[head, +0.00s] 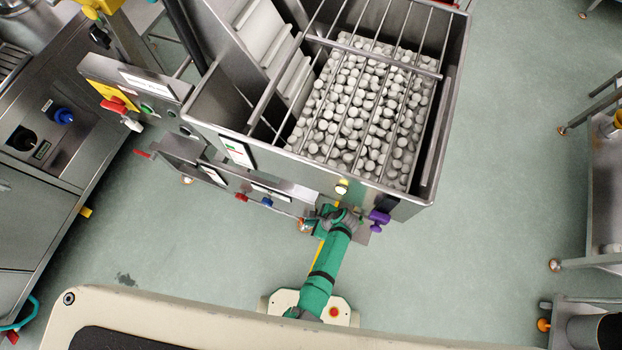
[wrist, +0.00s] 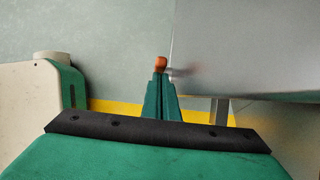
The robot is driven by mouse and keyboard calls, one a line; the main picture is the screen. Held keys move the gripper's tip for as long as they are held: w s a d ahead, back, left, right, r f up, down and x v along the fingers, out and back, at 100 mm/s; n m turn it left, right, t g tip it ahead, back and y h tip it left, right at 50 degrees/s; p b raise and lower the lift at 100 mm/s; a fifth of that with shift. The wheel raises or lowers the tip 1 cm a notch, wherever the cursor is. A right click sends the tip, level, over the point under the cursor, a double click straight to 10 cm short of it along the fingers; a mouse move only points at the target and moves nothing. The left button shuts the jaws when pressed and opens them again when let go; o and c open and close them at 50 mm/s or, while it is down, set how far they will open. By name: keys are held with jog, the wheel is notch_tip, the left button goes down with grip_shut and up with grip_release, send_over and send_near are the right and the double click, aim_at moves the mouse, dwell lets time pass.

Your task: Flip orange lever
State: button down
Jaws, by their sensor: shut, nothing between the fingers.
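The orange lever (wrist: 160,63) shows in the wrist view as a rounded orange knob on a grey stem beside a grey metal panel. My gripper (wrist: 160,76) points at it with its narrow green fingers together and empty. The fingertips are right at the knob and overlap its lower edge in the picture; I cannot tell whether they touch. In the head view the lever knob (head: 302,226) is a small orange spot at the machine's lower front. My gripper (head: 312,221) is just right of it, partly hidden by my arm.
The metal cap hopper (head: 205,108), full of white caps, stands above the gripper. A purple knob (head: 379,217) is to the right, with blue (head: 267,202) and red (head: 241,197) knobs to the left. A control panel (head: 145,95) is at the upper left. The green floor (head: 480,240) at right is clear.

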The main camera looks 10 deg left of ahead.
jog(key=shift+w+a+r, duration=0.2)
jog(key=shift+a+r, duration=0.05)
jog(key=shift+a, duration=0.3)
jog(key=a+r+v, duration=0.1)
jog(key=a+v, duration=0.1)
jog(key=v, duration=0.8)
jog(key=s+r+n+t+h, duration=0.5)
jog(key=s+r+n+t, duration=0.15)
jog(key=s+n, duration=0.25)
jog(key=s+d+r+n+t, duration=0.1)
jog(key=r+n, duration=0.3)
jog(key=r, duration=0.6)
jog(key=s+d+r+n+t, duration=0.1)
jog(key=s+r+n+t, duration=0.2)
jog(key=r, duration=0.7)
jog(key=s+d+r+n+t, duration=0.1)
jog(key=s+r+n+t, duration=0.2)
jog(key=r, duration=0.7)
jog(key=shift+r+n+h, duration=0.4)
jog(key=shift+n, duration=0.5)
jog(key=shift+t, duration=0.25)
